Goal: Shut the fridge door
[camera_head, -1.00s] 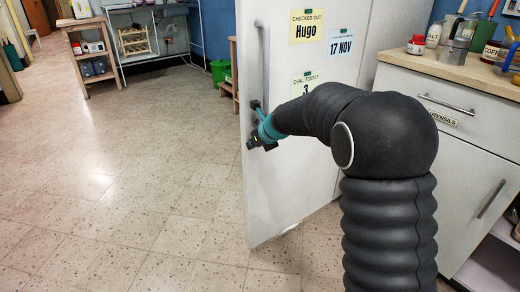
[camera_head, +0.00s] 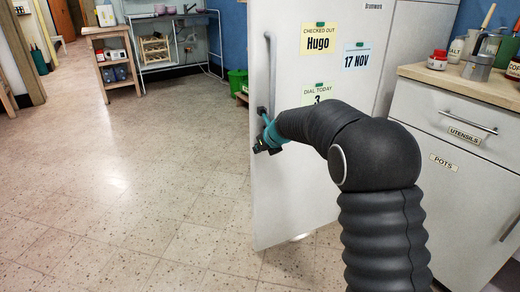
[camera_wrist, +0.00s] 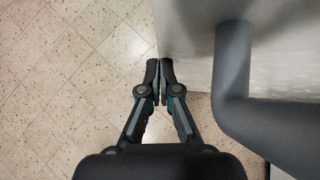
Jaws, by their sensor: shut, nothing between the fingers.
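The white fridge door (camera_head: 294,190) stands ajar in the head view, its left edge swung out over the floor. A long grey handle (camera_head: 271,75) runs down near that edge; it also shows large in the wrist view (camera_wrist: 232,75). My gripper (camera_head: 258,149) is at the door's left edge, just below the handle's lower end. In the wrist view my gripper (camera_wrist: 159,64) has its fingers together and empty, beside the door's edge and left of the handle. Whether the fingertips touch the door I cannot tell.
A counter (camera_head: 465,85) with drawers and jars stands to the right of the fridge. A wooden cart (camera_head: 110,60), a sink table (camera_head: 165,40) and a green bin (camera_head: 238,82) stand at the back. The tiled floor (camera_head: 120,190) to the left is clear.

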